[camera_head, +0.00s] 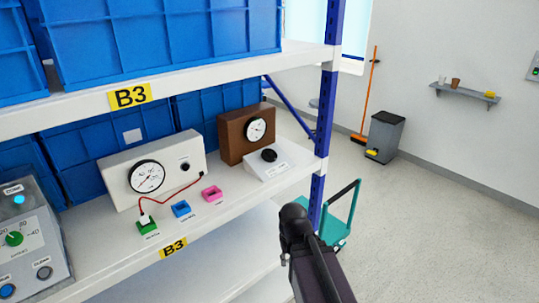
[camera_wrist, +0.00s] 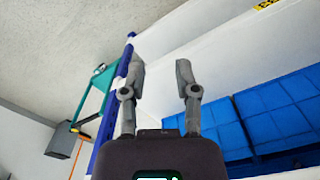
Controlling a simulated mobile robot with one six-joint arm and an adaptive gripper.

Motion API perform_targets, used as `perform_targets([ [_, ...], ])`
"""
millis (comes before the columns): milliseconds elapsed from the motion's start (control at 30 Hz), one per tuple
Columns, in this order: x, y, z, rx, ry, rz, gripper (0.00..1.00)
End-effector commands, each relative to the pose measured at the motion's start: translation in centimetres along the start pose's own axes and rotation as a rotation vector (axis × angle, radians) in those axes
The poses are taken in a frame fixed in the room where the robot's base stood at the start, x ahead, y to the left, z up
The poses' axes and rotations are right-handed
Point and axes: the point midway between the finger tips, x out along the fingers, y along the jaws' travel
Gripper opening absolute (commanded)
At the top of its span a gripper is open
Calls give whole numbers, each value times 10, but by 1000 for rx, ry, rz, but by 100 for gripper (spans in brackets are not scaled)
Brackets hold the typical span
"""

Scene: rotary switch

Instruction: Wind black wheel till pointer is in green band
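A black round knob (camera_head: 269,155) sits on a white sloped box on the shelf's right part, in the head view. Behind it, a brown box (camera_head: 232,146) carries a round white dial (camera_head: 256,129). A second, larger dial (camera_head: 147,177) and a small black knob (camera_head: 184,167) are on a white box to the left. Pointer positions and any green band are too small to read. My gripper (camera_wrist: 160,68) is open and empty in the wrist view, apart from the knobs. My dark arm shows in front of the shelf in the head view.
A grey panel (camera_head: 30,245) with a green knob stands at far left. Green, blue (camera_head: 181,209) and pink (camera_head: 212,194) blocks lie along the shelf front; a red cable runs to the green one. A blue post (camera_head: 317,195) bounds the shelf at right, beside a teal cart (camera_head: 336,232).

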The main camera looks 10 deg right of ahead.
Motion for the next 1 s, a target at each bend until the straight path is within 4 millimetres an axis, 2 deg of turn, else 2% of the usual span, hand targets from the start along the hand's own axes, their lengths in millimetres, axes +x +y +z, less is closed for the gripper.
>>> perform_targets([
  [100,0,0,0,0,0,0,40],
  [133,0,0,0,0,0,0,43],
  [300,-4,0,-3,2,4,-2,94],
  [333,-5,0,-5,3,6,-3,100],
  [567,-32,0,-33,23,39,-20,100],
  [1000,-112,4,-125,98,162,-83,100],
])
